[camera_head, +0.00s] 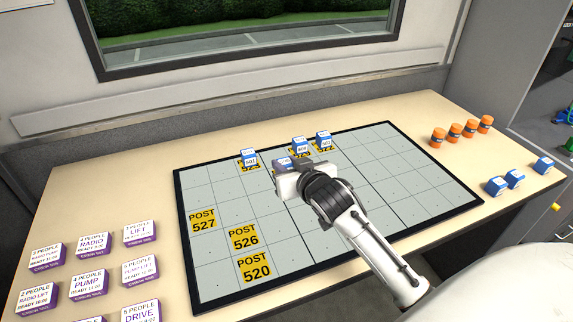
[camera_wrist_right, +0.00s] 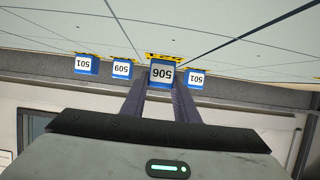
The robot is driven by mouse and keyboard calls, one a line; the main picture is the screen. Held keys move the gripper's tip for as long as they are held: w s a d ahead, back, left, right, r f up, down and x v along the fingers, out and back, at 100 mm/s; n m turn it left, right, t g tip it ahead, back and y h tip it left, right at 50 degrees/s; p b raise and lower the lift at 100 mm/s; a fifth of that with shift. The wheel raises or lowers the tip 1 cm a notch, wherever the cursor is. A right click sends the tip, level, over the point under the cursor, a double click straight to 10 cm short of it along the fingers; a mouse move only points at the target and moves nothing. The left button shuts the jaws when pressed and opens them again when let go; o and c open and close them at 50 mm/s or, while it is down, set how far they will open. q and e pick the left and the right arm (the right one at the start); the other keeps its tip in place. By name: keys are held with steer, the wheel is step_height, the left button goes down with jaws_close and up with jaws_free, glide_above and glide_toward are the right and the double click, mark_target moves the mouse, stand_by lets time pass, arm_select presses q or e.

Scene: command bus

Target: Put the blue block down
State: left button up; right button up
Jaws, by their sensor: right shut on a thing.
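My right gripper (camera_head: 284,170) reaches over the back half of the gridded board (camera_head: 420,160). It is shut on the blue block labelled 506 (camera_wrist_right: 161,75), which sits between the fingertips in the right wrist view. A yellow card (camera_wrist_right: 163,56) shows right by that block. In the head view the gripper hides most of the block, and I cannot tell whether its underside touches the board. My left gripper is not in view.
Other blue blocks stand at the board's back edge, one to the left (camera_head: 249,158) and two to the right (camera_head: 300,147). Yellow POST cards (camera_head: 243,237) lie front left. Orange cylinders (camera_head: 470,130) and spare blue blocks (camera_head: 515,178) stand right. Purple-edged cards (camera_head: 90,282) lie left.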

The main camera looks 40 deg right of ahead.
steer(key=shift+f, duration=0.2)
steer(key=o, duration=1.1)
steer(key=shift+c, duration=0.2)
steer(key=shift+r, duration=0.3)
steer(key=v, duration=1.2)
steer(key=shift+f+p, duration=0.1)
steer(key=shift+p, duration=0.3)
